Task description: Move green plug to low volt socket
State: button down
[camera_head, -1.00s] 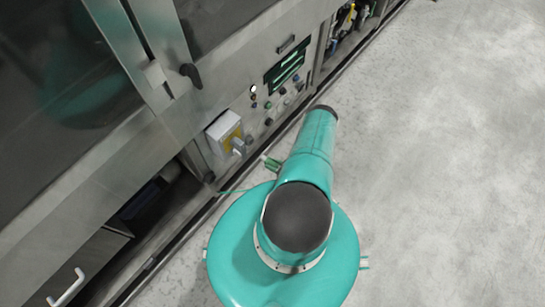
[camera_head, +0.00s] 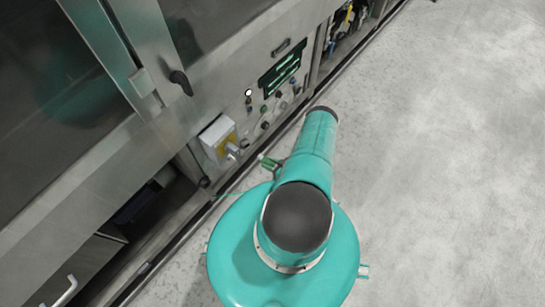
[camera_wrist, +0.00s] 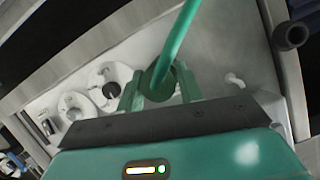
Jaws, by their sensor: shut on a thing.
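The green plug (camera_wrist: 158,82) sits between the two green fingers of my gripper (camera_wrist: 159,88) in the wrist view. The gripper is shut on it, and a green cable runs up from its back. To the left of the plug on the grey panel are two round white fittings, one with a dark centre (camera_wrist: 110,81) and one smaller (camera_wrist: 76,105). I cannot read which is the low volt socket. In the head view the green plug (camera_head: 268,162) shows small beside my arm, close to the machine's front. Most of my gripper is hidden there.
The machine panel (camera_head: 258,110) has knobs, buttons and a green-lit display (camera_head: 281,75). A white box with a yellow-backed switch (camera_head: 219,139) juts out near the plug. A dark open recess (camera_head: 150,200) lies lower left. The floor at right is clear.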

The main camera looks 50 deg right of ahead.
jog(key=w, duration=0.7)
dwell(1.0)
jog(key=shift+w, duration=0.85)
jog(key=shift+w+a, duration=0.1)
jog(key=shift+w, duration=0.25)
dwell(0.4)
jog(key=c, duration=0.8)
grip_release()
jog(key=shift+c, duration=0.2)
jog(key=shift+s, duration=0.1)
